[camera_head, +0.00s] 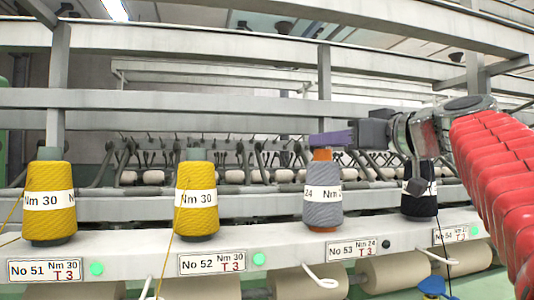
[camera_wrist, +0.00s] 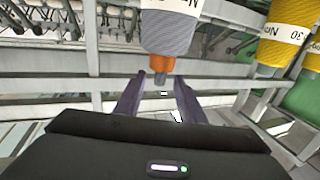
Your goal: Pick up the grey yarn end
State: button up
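The grey yarn spool (camera_head: 323,208), on an orange tube (camera_head: 322,155), stands upright on the rail above the label No 53. No loose grey yarn end can be made out in either view. My gripper (camera_head: 330,138), with purple fingers, is level at the top of the orange tube. In the wrist view the picture is upside down: the grey spool (camera_wrist: 172,33) is at the top. My gripper (camera_wrist: 160,85) is open there, one finger on each side of the orange tube's tip (camera_wrist: 160,68). I cannot tell if they touch it.
Yellow spools (camera_head: 50,208) (camera_head: 196,205) stand to the left on the same rail (camera_head: 130,260). A black spool (camera_head: 419,203) stands to the right, partly behind my arm. A grey beam (camera_head: 230,98) runs behind the spools.

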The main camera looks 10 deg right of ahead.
jog(key=shift+c, duration=0.4)
grip_shut()
